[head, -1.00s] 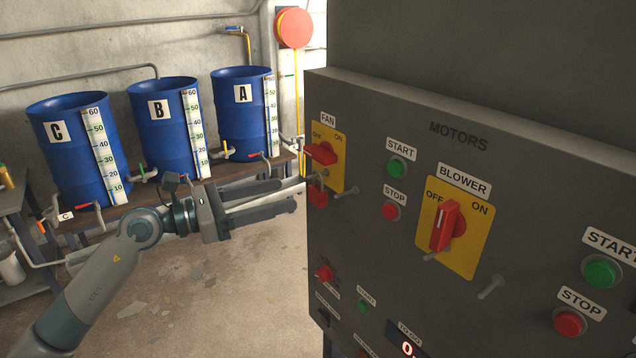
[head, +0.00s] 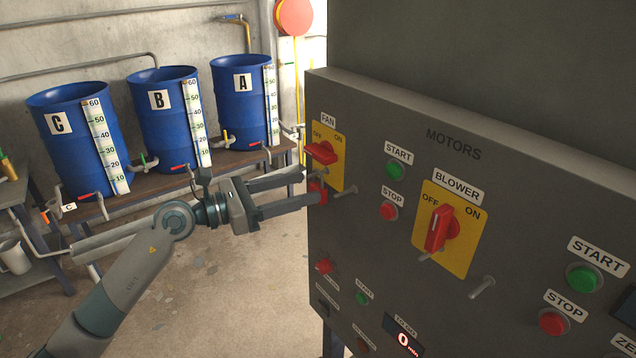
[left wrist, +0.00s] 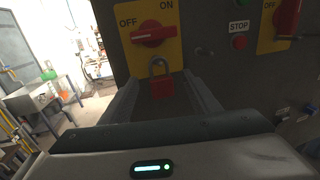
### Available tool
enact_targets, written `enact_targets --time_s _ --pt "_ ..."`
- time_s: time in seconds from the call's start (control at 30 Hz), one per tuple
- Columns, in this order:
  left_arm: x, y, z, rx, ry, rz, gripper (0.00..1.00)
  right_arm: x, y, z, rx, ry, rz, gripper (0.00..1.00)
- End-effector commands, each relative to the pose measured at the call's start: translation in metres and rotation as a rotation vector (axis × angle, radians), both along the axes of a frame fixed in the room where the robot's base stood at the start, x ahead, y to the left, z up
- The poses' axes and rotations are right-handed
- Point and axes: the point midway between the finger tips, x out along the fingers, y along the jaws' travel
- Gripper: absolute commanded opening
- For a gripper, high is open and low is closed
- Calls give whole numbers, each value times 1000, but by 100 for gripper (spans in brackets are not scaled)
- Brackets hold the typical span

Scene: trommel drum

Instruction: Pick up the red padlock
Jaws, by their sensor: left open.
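The red padlock (left wrist: 162,87) hangs by its grey shackle just below the fan switch (left wrist: 153,35) in the left wrist view. In the head view the padlock (head: 317,193) shows as a small red block at the left edge of the motor panel. My left gripper (head: 304,186) comes in from the left and is open, its fingertips at the panel's left edge. In the left wrist view the left gripper's fingers (left wrist: 160,97) lie on either side of the padlock's body, with gaps visible. Whether they touch it cannot be told. My right gripper is not in view.
The grey motor panel (head: 400,109) fills the right side, with a peg (head: 346,192) sticking out near the padlock. The red blower switch (head: 439,228) and several buttons are further right. Blue barrels (head: 240,105) stand on a bench at the back left. The floor between is clear.

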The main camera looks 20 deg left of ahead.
Motion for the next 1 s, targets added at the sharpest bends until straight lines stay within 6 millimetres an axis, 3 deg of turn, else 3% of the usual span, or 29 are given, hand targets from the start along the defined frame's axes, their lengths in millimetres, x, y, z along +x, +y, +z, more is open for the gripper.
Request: enact_targets --time_s 0.2,0.67,0.87,1.0 --pt "11 -13 1 -1 -1 0 56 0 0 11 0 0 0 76" --pt "11 -13 0 0 0 0 56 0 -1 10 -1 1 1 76" --pt "11 -13 0 0 0 0 13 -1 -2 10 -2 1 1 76" --pt "11 -13 0 -1 -1 0 9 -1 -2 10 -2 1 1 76"
